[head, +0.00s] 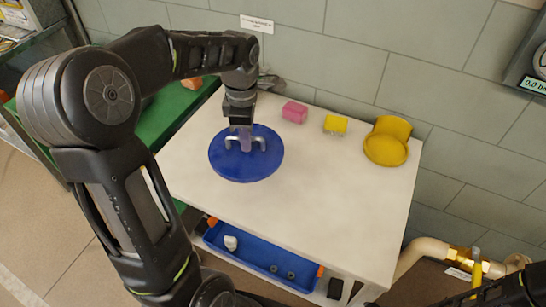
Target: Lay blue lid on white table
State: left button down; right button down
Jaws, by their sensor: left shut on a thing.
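The blue lid (262,170) is a flat round disc at the left part of the white table (300,205). It looks level and lies on or just above the tabletop; I cannot tell which. My left gripper (246,146) points down over its middle and is shut on the lid's purple-grey knob. The gripper hides part of the knob. Part of my right arm shows at the lower right corner, but its gripper is outside the view.
A pink block (294,112), a yellow sponge-like block (335,124) and a yellow pot with a yellow disc (386,150) stand at the table's back. A blue tray (252,264) sits below. Pipework (462,256) is at right. The table's front right is clear.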

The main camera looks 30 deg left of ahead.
pick_arm(q)
jog(key=shift+f, duration=2.7)
jog(key=shift+f, duration=0.1)
jog(key=shift+f, duration=1.8)
jog(key=shift+f, duration=0.2)
jog(key=c, duration=1.5)
grip_release()
jog(key=shift+o, duration=0.2)
jog(key=shift+r, duration=0.2)
notch_tip(320, 180, up, 12)
